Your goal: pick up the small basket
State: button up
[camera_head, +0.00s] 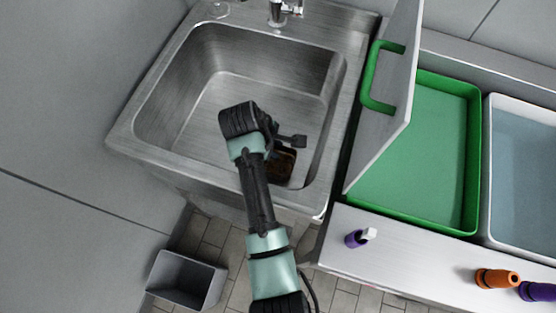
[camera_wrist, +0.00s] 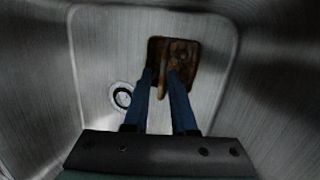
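The small basket (camera_wrist: 187,52) is a dark brown, rusty-looking thing on the sink floor in the wrist view. In the head view, part of the brown basket (camera_head: 285,165) shows beside my arm, near the sink's front right side; the rest is hidden behind my arm and gripper. My gripper (camera_wrist: 163,78) points down into the sink, with its two blue fingers apart and their tips over the left part of the basket. A narrow brown part of it shows between the fingers; I cannot tell whether they touch it. In the head view my gripper (camera_head: 292,141) is dark and small.
The steel sink (camera_head: 152,118) has walls around my gripper and a drain (camera_wrist: 122,96). A tap (camera_head: 284,10) stands behind. On the right are a raised grey panel with a green handle (camera_head: 371,80), a green tray (camera_head: 470,140), a white-rimmed bin (camera_head: 489,170) and purple and orange cones (camera_head: 497,279).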

jog(key=shift+s+b+x, duration=0.2)
jog(key=shift+b+x, duration=0.1)
jog(key=shift+x, duration=2.4)
jog(key=shift+d, duration=0.1)
grip_shut()
